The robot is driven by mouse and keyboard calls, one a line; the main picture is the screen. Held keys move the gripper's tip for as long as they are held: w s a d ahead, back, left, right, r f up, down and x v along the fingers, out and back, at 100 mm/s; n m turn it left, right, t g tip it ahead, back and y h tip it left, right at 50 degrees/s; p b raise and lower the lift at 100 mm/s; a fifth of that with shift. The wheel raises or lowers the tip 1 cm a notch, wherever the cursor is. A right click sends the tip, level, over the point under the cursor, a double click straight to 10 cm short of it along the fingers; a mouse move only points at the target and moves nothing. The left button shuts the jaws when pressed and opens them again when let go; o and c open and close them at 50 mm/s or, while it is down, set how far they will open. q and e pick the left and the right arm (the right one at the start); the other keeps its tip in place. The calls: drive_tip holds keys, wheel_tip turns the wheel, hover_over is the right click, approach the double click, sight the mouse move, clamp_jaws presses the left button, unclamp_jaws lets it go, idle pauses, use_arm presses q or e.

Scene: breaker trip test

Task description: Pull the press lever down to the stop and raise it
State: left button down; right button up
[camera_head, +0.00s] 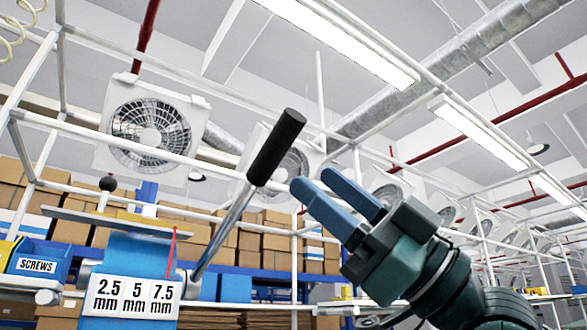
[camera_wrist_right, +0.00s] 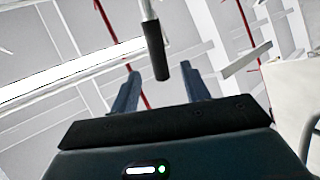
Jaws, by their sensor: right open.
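The press lever (camera_head: 229,221) is a metal rod with a black grip (camera_head: 276,147) at its upper end. It rises from the press at lower left and tilts up to the right. My right gripper (camera_head: 325,184) is open, with two blue fingers pointing up and left, just right of the black grip and a little below it in the picture. In the right wrist view the black grip (camera_wrist_right: 158,62) shows in the gap between the two fingers (camera_wrist_right: 162,82), near their tips; contact cannot be seen. My left gripper is not in view.
The blue press (camera_head: 135,251) carries 2.5, 5 and 7.5 mm labels (camera_head: 132,297). A blue bin marked SCREWS (camera_head: 37,265) is at left. White frame bars, fans (camera_head: 150,125) and stacked cardboard boxes (camera_head: 272,245) are behind. The air around the grip looks clear.

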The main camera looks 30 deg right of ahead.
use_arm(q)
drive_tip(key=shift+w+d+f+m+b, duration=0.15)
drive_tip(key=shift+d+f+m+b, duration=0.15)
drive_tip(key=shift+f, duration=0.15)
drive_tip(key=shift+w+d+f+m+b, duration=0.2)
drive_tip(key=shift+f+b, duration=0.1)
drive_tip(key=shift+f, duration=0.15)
use_arm(e)
drive_tip(key=v, duration=0.5)
drive_tip(key=shift+s+d+f, duration=0.2)
drive_tip(key=shift+f, duration=0.05)
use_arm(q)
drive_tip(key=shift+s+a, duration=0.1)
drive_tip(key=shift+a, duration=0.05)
